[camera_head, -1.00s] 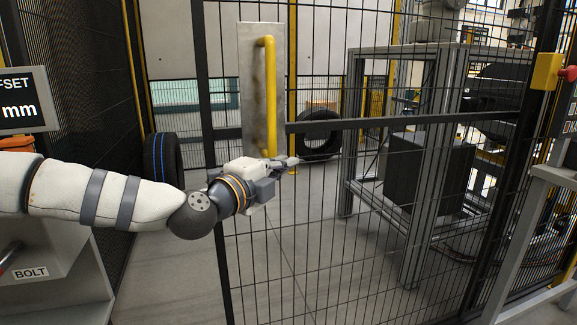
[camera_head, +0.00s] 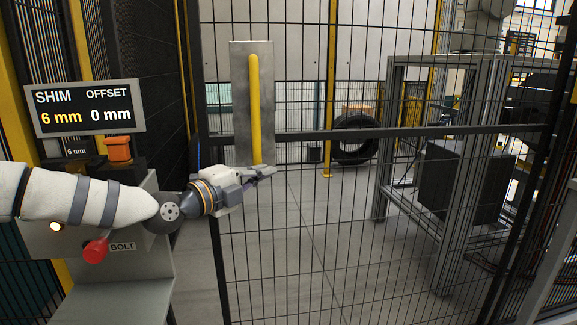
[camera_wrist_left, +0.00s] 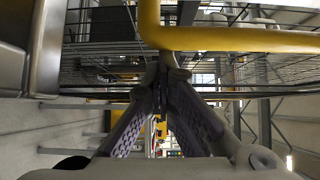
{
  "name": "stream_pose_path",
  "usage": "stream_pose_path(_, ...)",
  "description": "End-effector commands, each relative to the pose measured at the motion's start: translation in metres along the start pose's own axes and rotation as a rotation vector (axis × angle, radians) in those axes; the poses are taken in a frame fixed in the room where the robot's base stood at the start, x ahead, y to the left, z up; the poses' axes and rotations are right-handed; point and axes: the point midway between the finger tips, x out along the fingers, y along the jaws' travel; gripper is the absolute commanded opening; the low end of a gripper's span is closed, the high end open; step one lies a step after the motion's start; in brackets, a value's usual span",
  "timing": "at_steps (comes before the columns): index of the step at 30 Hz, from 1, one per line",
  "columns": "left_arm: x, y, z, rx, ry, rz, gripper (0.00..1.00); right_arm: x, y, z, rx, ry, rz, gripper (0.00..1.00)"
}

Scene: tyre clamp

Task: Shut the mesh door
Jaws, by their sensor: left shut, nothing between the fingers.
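The mesh door (camera_head: 335,132) is a black-framed wire panel in front of me in the head view. It carries a grey metal plate (camera_head: 239,100) with an upright yellow handle (camera_head: 254,100). My left gripper (camera_head: 272,170) is shut and empty at the handle's lower end, and I cannot tell whether it touches. In the left wrist view the yellow handle (camera_wrist_left: 230,39) crosses just above the shut fingers (camera_wrist_left: 163,75). The door's left edge stands close to the dark mesh fence on the left; whether a gap remains is unclear. My right gripper is not in view.
Behind the door are a tyre (camera_head: 354,140) and a metal frame (camera_head: 450,190) with a dark box.

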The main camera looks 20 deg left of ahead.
Motion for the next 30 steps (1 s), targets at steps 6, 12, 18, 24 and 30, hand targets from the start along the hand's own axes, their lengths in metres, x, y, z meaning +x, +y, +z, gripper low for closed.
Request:
stream_pose_path(6,-0.021,-0.004,0.025,-0.002,-0.018,-0.01,0.0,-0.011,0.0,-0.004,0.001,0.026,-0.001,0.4)
stream_pose_path(12,-0.027,-0.001,0.029,-0.002,-0.015,-0.006,0.0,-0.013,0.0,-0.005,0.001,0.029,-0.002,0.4)
stream_pose_path(18,-0.026,0.0,0.028,-0.002,-0.013,-0.003,0.0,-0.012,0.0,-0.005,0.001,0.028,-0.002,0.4)
stream_pose_path(24,-0.026,-0.006,0.027,-0.001,-0.011,-0.006,0.0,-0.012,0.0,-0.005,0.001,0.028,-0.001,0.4)
stream_pose_path(30,-0.027,-0.056,0.027,0.001,-0.012,-0.014,0.0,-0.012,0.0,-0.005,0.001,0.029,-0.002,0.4)
